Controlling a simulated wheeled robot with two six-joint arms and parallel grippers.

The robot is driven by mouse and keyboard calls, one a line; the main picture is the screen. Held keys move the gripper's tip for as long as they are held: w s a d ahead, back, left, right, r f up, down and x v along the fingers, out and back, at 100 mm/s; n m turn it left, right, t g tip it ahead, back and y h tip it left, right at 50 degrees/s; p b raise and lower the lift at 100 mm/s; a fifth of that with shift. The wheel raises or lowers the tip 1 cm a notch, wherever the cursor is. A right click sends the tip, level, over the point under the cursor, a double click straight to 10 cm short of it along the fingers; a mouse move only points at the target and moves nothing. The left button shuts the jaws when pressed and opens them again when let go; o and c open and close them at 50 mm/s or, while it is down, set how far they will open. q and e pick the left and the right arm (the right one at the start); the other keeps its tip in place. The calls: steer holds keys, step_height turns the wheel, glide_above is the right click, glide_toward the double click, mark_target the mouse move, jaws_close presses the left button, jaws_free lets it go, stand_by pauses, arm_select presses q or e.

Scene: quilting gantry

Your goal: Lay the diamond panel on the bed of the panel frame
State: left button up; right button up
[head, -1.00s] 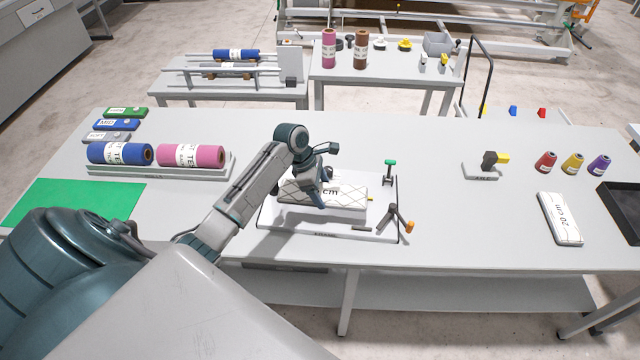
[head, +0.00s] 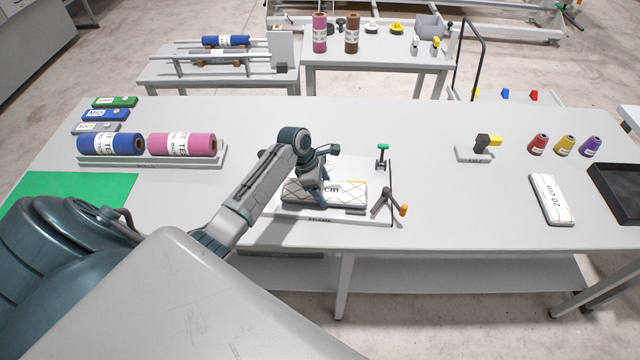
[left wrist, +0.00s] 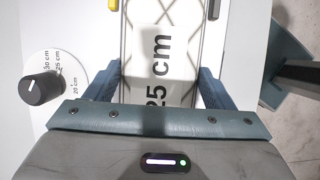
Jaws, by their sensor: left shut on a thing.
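The diamond panel (head: 340,192) is a white padded slab with crossed lines and "25 cm" printed on it. It lies level over the bed of the panel frame (head: 376,174), a white plate on the table; I cannot tell whether it fully touches the bed. My left gripper (head: 318,192) is shut on the panel, nearer its left end, and hides part of it. In the left wrist view, the two fingers flank the panel (left wrist: 160,62), with a black dial knob (left wrist: 41,89) marked in cm to the left. My right gripper is not in view.
A green-topped clamp (head: 382,152) and an orange-tipped lever (head: 388,202) stand at the frame's right. Another panel marked "20 cm" (head: 551,198), thread cones (head: 564,146) and a black tray (head: 618,190) lie farther right. Blue and pink rolls (head: 182,145) sit left. Table between is clear.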

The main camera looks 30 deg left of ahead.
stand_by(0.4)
arm_select(q)
steer(key=shift+d+f, duration=0.1)
steer(key=shift+f, duration=0.1)
steer(key=o, duration=1.1)
steer(key=shift+a+r, duration=0.2)
steer(key=shift+r, duration=0.05)
steer(key=b+v, duration=0.3)
steer(key=v, duration=0.5)
steer(key=shift+s+a+r, duration=0.1)
steer(key=shift+a+r, duration=0.1)
steer(key=shift+r, duration=0.15)
steer(key=shift+s+a+r, duration=0.1)
steer(key=shift+r, duration=0.6)
steer(key=shift+f, duration=0.1)
